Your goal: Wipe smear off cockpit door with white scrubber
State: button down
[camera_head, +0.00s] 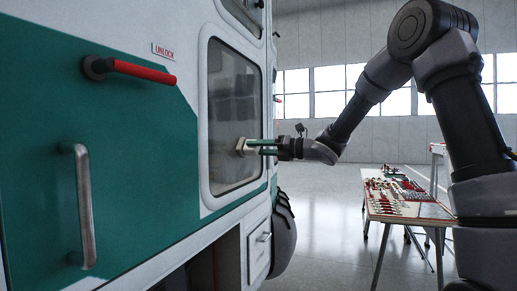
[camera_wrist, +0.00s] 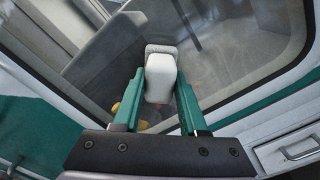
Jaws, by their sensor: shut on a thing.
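The cockpit door (camera_head: 212,200) is white and green with a large window (camera_head: 232,90). My gripper (camera_head: 258,146) reaches in from the right, its green fingers shut on the white scrubber (camera_head: 241,147). In the wrist view the scrubber (camera_wrist: 160,82) sits between the fingertips, with its grey pad (camera_wrist: 161,49) toward the glass. The pad is at the lower right part of the window and appears to touch it. No smear can be clearly made out. A yellow-orange patch near the left finger in the wrist view could be on or behind the glass.
A red handle (camera_head: 145,72) and a metal grab bar (camera_head: 84,205) stick out from the green panel at left. A tool table (camera_head: 410,209) stands at right behind my arm. The floor between the aircraft and the table is clear.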

jog(key=w, duration=0.1)
jog(key=w+d, duration=0.1)
jog(key=w, duration=0.2)
jog(key=shift+w+d, duration=0.25)
jog(key=shift+d, duration=0.1)
jog(key=shift+v, duration=3)
jog(key=shift+d, duration=0.1)
jog(key=shift+v, duration=1.45)
